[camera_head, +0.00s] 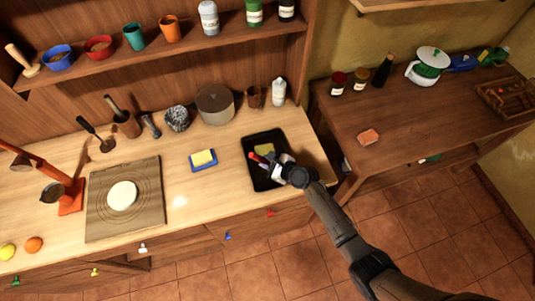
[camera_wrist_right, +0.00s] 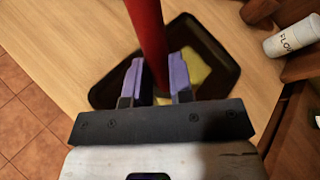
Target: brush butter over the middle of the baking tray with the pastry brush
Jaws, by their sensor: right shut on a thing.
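The dark baking tray (camera_head: 252,179) lies on the light wooden counter, with a yellow patch (camera_head: 265,149) on its inner floor. The tray (camera_wrist_right: 225,40) and the yellow patch (camera_wrist_right: 195,70) also show in the wrist view. My right gripper (camera_head: 274,161) is over the tray, shut on the red handle of the pastry brush (camera_head: 257,157). In the wrist view the red handle (camera_wrist_right: 148,35) stands between the purple fingers (camera_wrist_right: 156,82). The bristles are hidden, so I cannot tell whether they touch the tray. A yellow butter block (camera_head: 203,157) sits on a blue dish (camera_head: 207,167). My left gripper is not in view.
A wooden board (camera_head: 97,215) with pale dough (camera_head: 122,195) lies to the left. A grey pot (camera_head: 215,105), a brown cup (camera_head: 253,97) and a white bottle (camera_head: 279,91) stand behind the tray. The counter between dish and board is clear.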

